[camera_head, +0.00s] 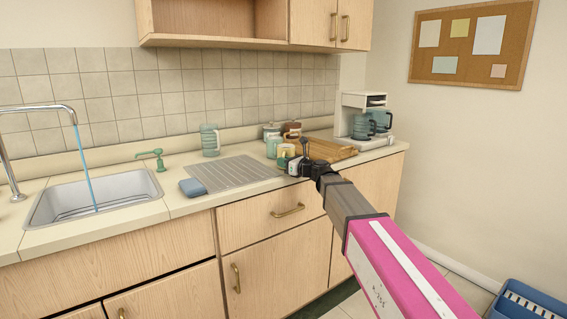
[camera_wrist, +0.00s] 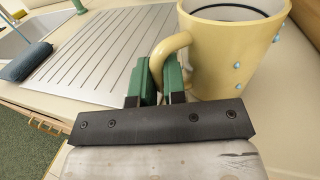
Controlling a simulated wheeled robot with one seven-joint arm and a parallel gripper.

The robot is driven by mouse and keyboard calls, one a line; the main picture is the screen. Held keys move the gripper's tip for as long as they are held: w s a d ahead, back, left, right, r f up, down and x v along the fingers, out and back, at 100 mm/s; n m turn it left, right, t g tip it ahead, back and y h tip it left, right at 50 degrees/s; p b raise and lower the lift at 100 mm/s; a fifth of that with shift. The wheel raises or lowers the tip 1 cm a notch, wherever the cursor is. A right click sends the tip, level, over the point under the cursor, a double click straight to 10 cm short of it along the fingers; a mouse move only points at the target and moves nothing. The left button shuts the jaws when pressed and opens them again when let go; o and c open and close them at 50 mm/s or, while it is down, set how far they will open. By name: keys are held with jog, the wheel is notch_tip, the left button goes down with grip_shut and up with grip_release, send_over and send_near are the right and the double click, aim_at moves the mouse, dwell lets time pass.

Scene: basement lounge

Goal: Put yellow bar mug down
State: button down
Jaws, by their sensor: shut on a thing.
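The yellow mug (camera_wrist: 235,50) is large in the wrist view at the upper right, upright, with water drops on its side. Its handle (camera_wrist: 168,52) points left and sits between the green fingertips of my gripper (camera_wrist: 160,82), which is shut on it. In the head view my gripper (camera_head: 300,166) is at the counter's front edge, right of the drainboard, and the mug (camera_head: 285,151) is small and partly hidden there. I cannot tell whether the mug's base touches the counter (camera_wrist: 285,110).
The ribbed drainboard (camera_head: 235,174) lies left of the mug, with a blue sponge (camera_head: 193,187) at its corner. The sink (camera_head: 95,197) has running water. Several jars and a wooden board (camera_head: 330,150) stand close behind and right. A coffee maker (camera_head: 365,120) stands farther right.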

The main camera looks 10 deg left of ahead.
jog(key=shift+f, duration=0.15)
jog(key=c, duration=1.2)
grip_release()
jog(key=shift+s+d, duration=0.1)
jog(key=shift+d, duration=0.05)
jog(key=v, duration=1.1)
jog(key=shift+s+d, duration=0.15)
jog(key=shift+d, duration=0.2)
